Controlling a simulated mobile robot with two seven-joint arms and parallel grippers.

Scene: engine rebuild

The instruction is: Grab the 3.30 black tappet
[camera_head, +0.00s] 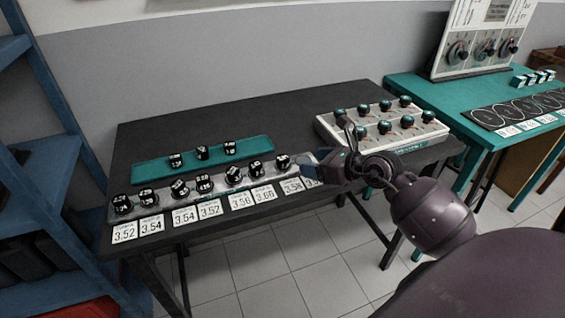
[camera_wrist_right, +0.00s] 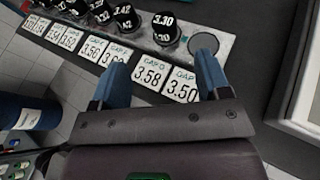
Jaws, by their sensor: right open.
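The black tappet marked 3.30 (camera_wrist_right: 163,30) stands in the grey rack, the last one in its row before an empty round seat (camera_wrist_right: 204,44). In the head view it appears to be the rightmost tappet (camera_head: 283,161) of the front row. My right gripper (camera_head: 308,167) is at the right end of that rack. In the right wrist view its blue fingers (camera_wrist_right: 160,82) are spread and empty, over the number cards in front of the tappet. They do not touch the tappet. My left gripper is not in view.
Several black tappets stand left along the grey rack (camera_head: 165,196). Three more stand on a teal tray (camera_head: 260,143) behind. Number cards (camera_head: 210,209) line the table's front edge. A white tray (camera_head: 420,138) with several dark-knobbed parts is to the right. The black table (camera_head: 230,118) is clear at the back.

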